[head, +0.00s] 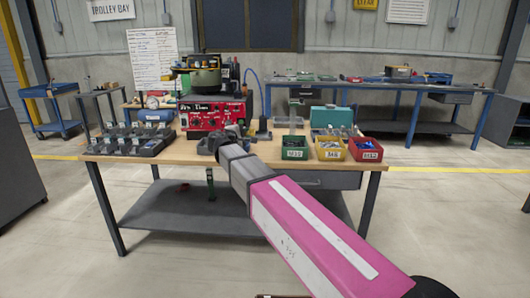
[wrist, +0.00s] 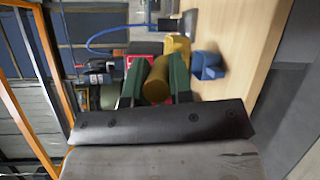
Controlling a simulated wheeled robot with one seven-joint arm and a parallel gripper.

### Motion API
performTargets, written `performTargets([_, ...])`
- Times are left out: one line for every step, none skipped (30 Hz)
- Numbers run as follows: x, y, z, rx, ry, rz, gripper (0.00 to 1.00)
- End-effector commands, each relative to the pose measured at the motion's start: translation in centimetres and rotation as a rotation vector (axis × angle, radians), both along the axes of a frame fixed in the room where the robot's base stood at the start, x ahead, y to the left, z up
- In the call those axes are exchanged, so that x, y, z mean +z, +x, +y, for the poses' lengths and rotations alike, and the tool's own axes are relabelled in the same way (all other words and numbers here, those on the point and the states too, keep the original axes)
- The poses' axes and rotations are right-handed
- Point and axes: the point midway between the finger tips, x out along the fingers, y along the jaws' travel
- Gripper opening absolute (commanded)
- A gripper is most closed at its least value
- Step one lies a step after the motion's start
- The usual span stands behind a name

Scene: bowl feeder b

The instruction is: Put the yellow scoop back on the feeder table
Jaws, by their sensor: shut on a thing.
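The yellow scoop (wrist: 157,82) shows in the wrist view between the two green-padded fingers of my gripper (wrist: 156,86). My gripper is shut on it. Part of the scoop is hidden by the fingers and the gripper body. In the head view my arm reaches over the wooden feeder table (head: 190,152), and the gripper end is by the middle of the table. The scoop cannot be made out there. The wood top (wrist: 235,45) also shows at the right of the wrist view. I cannot tell whether the scoop touches it.
The red control box (head: 212,116) with the green bowl (head: 206,79) stands at the table's back. Green (head: 295,149), yellow (head: 331,149) and red (head: 366,149) bins line the right side. A dark tray of parts (head: 130,140) is at the left.

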Motion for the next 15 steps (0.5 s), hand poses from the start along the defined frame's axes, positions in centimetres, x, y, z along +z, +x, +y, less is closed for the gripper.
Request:
performTargets([-0.3, 0.4, -0.2, -0.003, 0.000, 0.000, 0.00])
performTargets([-0.5, 0.7, -0.5, -0.003, 0.000, 0.000, 0.00])
performTargets([-0.8, 1.2, -0.9, -0.004, 0.000, 0.000, 0.00])
performTargets([-1.2, 1.6, -1.3, -0.005, 0.000, 0.001, 0.00])
performTargets([-1.6, 2.0, -1.7, -0.005, -0.001, 0.001, 0.00])
performTargets([-2.1, 2.7, -2.2, -0.004, -0.001, 0.001, 0.00])
performTargets([-2.4, 3.1, -2.6, -0.004, -0.002, 0.002, 0.00])
performTargets([-2.8, 3.6, -3.1, -0.005, -0.002, 0.002, 0.00])
performTargets([-3.2, 4.2, -3.6, -0.004, -0.002, 0.001, 0.00])
performTargets([-3.6, 4.6, -3.9, -0.003, -0.001, 0.001, 0.00])
performTargets([-4.0, 5.1, -4.3, -0.003, -0.001, 0.001, 0.00])
performTargets([-4.5, 5.7, -4.9, -0.004, -0.002, 0.002, 0.00])
performTargets([-4.8, 6.1, -5.3, -0.003, -0.002, 0.001, 0.00])
performTargets([-5.1, 6.5, -5.6, -0.002, -0.002, 0.001, 0.00])
performTargets([-5.5, 7.0, -6.0, -0.003, -0.001, 0.001, 0.00])
